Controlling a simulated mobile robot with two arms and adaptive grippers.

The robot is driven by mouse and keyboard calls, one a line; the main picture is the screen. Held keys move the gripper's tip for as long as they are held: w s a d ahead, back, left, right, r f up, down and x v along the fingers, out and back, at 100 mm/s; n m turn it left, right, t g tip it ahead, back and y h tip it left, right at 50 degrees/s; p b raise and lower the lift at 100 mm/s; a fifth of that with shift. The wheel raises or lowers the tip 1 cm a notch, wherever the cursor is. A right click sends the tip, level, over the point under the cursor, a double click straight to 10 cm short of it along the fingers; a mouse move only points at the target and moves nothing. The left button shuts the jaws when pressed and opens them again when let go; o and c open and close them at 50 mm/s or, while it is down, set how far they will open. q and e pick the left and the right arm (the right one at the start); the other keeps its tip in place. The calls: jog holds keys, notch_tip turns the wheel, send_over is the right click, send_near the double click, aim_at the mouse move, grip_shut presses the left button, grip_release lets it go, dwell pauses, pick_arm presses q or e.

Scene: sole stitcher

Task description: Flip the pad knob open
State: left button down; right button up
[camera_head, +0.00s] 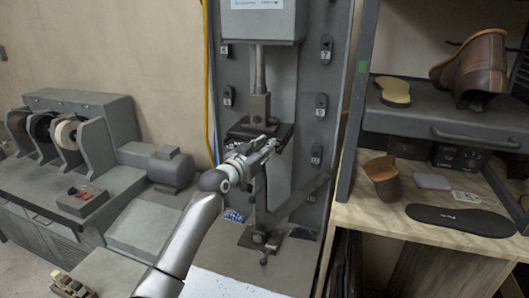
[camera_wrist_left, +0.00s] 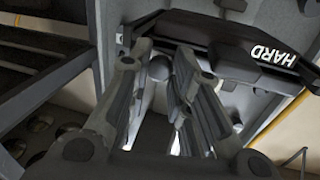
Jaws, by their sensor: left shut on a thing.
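My left gripper (camera_head: 266,147) reaches the front of the grey machine, just under its upper clamp block (camera_head: 258,107). The left wrist view shows its two fingers (camera_wrist_left: 158,62) closed around a small round grey knob (camera_wrist_left: 158,69), which I take for the pad knob. The knob sits beside a dark pad plate (camera_wrist_left: 225,42) marked "HARD". In the head view the gripper hides this knob. My right gripper is not in view.
A lower clamp with a small knob (camera_head: 264,260) stands below the gripper. Numbered dark switches line the machine's back panel. At right, a shelf (camera_head: 440,125) holds a brown boot and a sole. At left stands a bench with grinding wheels (camera_head: 66,132).

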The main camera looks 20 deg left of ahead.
pick_arm(q)
jog(key=shift+f+n+t+b, duration=0.15)
jog(key=shift+n+t+b, duration=0.2)
jog(key=shift+n, duration=0.75)
jog(key=c, duration=1.3)
grip_release()
jog(key=shift+v, duration=4)
jog(key=shift+d, duration=0.1)
